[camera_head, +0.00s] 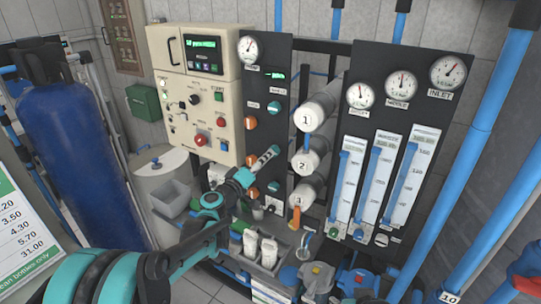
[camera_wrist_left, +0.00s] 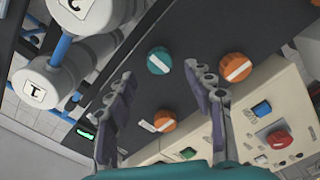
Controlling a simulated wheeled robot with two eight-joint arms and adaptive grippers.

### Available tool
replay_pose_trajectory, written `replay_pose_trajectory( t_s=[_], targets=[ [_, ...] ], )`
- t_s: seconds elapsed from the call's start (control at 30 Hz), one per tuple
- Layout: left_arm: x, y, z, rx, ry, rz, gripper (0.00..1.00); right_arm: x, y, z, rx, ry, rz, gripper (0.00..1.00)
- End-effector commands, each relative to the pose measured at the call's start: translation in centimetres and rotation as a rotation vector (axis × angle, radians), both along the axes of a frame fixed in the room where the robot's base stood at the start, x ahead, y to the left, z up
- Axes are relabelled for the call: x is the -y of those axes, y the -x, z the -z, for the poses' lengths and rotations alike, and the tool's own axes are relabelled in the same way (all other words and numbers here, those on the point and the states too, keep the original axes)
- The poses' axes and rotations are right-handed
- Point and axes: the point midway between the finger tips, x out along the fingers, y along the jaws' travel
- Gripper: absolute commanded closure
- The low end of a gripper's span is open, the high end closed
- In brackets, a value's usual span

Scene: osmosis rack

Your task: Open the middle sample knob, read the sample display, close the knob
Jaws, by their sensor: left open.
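The dark sample panel (camera_head: 268,54) carries orange and teal knobs in two columns. The upper orange knob (camera_head: 250,122), upper teal knob (camera_head: 275,107) and middle orange knob (camera_head: 250,160) show; their labels are too small to read. The small green display (camera_head: 275,75) is near the panel's top. My left gripper (camera_head: 270,155) is in front of the panel's lower half, open and empty. In the left wrist view its fingers (camera_wrist_left: 167,75) frame the teal knob (camera_wrist_left: 159,61) and upper orange knob (camera_wrist_left: 165,121); the middle orange knob (camera_wrist_left: 236,67) is beyond the right finger. No contact shows.
A cream control box (camera_head: 200,90) with a red button stands left of the panel. White numbered cylinders (camera_head: 318,110) stick out at its right, close to my gripper. A flowmeter panel (camera_head: 420,60) is further right. Bottles (camera_head: 268,250) sit in a holder below.

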Motion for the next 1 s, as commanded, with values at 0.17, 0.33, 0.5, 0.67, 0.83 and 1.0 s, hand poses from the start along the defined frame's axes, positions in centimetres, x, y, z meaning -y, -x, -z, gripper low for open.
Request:
replay_pose_trajectory(
  t_s=[0.17, 0.33, 0.5, 0.67, 0.83, 1.0],
  targets=[
    [-1.8, 3.0, 0.0, 0.0, 0.0, -0.001, 0.47, 0.0, 0.0, 0.0, 0.0, 0.0, 0.0, 0.6],
    [-2.6, 4.5, 0.0, 0.0, -0.001, 0.001, 0.47, 0.0, 0.0, 0.0, 0.0, 0.0, 0.0, 0.6],
    [-2.8, 4.8, 0.0, 0.0, 0.0, 0.001, 0.47, 0.0, 0.0, 0.0, 0.0, 0.0, 0.0, 0.6],
    [-2.7, 4.8, 0.0, 0.0, 0.0, 0.001, 0.47, 0.0, 0.0, 0.0, 0.0, 0.0, 0.0, 0.6],
    [-2.4, 6.2, 0.0, -0.012, -0.04, 0.018, 0.47, 0.0, 0.0, 0.3, 0.0, 0.0, 0.0, 0.6],
    [-1.6, 11.9, 1.2, -0.081, -0.22, 0.078, 0.47, 0.0, 0.0, 1.2, 0.0, 0.0, 0.0, 0.6]
  ],
)
